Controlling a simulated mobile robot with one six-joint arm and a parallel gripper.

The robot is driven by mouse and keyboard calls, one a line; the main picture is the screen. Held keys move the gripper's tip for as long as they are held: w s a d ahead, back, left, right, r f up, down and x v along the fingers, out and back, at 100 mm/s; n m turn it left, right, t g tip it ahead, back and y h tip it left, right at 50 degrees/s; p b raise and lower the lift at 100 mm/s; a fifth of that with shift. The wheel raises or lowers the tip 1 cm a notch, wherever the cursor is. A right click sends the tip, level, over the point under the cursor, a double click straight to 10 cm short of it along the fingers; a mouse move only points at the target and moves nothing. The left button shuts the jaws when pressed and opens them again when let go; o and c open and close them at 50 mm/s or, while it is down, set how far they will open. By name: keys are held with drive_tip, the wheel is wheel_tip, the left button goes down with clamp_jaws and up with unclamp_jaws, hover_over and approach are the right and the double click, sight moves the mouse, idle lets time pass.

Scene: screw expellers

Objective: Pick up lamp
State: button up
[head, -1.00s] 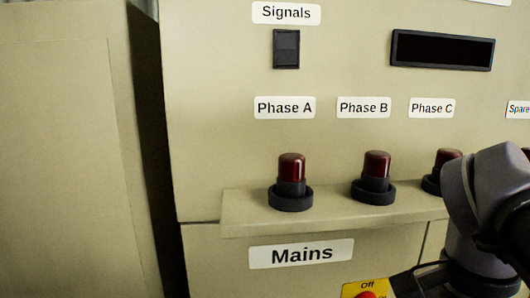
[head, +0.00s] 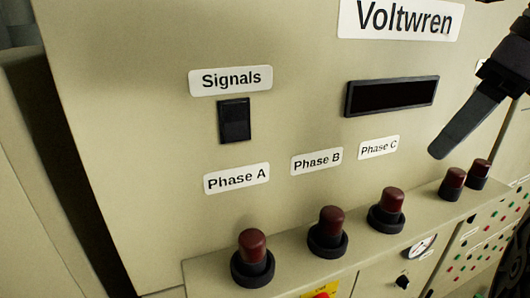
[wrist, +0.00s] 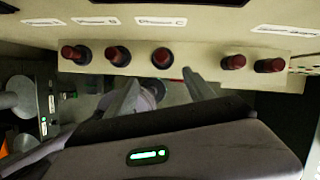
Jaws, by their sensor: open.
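Several dark red lamps in black round sockets stand upright on a ledge of the beige cabinet. In the head view are the Phase A lamp (head: 252,244), Phase B lamp (head: 331,217) and Phase C lamp (head: 392,199), with two more lamps (head: 454,179) farther right. In the wrist view the Phase C lamp (wrist: 160,56) shows just beyond my open gripper (wrist: 162,79), apart from its fingers. In the head view a dark finger of my gripper (head: 462,127) hangs above the ledge, right of the Phase C label. Nothing is held.
The beige ledge (head: 225,281) runs below the cabinet face. A black display (head: 392,96) and a black switch (head: 234,121) sit above the lamps.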

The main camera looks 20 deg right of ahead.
drive_tip(key=b, duration=0.4)
approach(396, 192)
wheel_tip(396, 192, down, 2)
drive_tip(key=b+x, duration=0.1)
drive_tip(key=x, duration=0.2)
drive_tip(key=b+x, duration=0.1)
drive_tip(key=x, duration=0.3)
drive_tip(key=b+x, duration=0.1)
drive_tip(key=x, duration=0.2)
drive_tip(key=shift+w+a, duration=0.2)
drive_tip(key=shift+w, duration=0.2)
clamp_jaws()
